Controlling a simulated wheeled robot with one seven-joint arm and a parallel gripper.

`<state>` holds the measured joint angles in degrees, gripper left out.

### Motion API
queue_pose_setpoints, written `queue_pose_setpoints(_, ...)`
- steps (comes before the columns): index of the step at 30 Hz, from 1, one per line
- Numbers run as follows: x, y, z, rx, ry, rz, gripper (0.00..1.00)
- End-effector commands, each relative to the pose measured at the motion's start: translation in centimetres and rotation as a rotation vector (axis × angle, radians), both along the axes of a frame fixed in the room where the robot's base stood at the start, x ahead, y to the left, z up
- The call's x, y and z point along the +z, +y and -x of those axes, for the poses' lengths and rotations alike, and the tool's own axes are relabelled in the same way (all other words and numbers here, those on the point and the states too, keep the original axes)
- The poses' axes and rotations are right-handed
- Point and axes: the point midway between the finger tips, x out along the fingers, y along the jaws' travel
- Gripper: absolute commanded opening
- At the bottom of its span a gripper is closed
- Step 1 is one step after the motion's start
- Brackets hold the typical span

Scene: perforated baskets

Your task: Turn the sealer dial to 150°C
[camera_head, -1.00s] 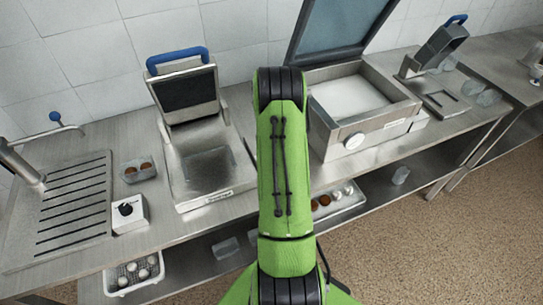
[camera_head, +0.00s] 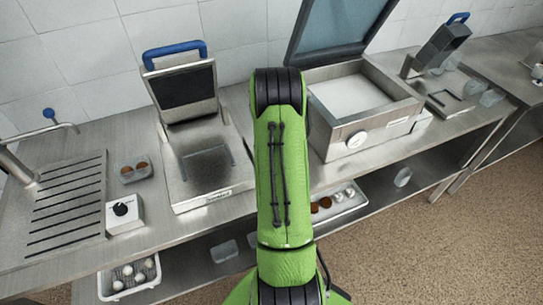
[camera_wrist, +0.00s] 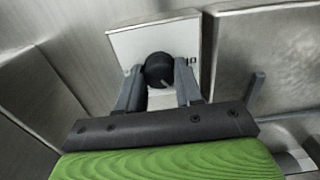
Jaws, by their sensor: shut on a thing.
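In the wrist view a black round dial (camera_wrist: 160,77) sits on the front of a white box (camera_wrist: 152,42). My gripper (camera_wrist: 159,68) has one finger on each side of the dial and is shut on it. A pale pointer line on the dial points down and slightly right. Small dark marks flank the dial, but I cannot read a temperature. In the head view my green arm hides my gripper and the dial it holds.
In the head view a white box with a black knob (camera_head: 120,209) stands at left, untouched. A press with a blue handle (camera_head: 174,52) stands beside it. Shelves run below the counter.

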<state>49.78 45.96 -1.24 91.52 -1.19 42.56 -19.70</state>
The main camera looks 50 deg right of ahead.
Motion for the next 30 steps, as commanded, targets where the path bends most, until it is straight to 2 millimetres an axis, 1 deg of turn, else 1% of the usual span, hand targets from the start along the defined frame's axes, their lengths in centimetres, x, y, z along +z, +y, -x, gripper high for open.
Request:
queue_pose_setpoints(21,0.04,-0.12,-0.03,-0.677,-0.003,0.003,0.05)
queue_pose_setpoints(30,0.08,-0.13,-0.04,-0.923,-0.004,0.003,0.05)
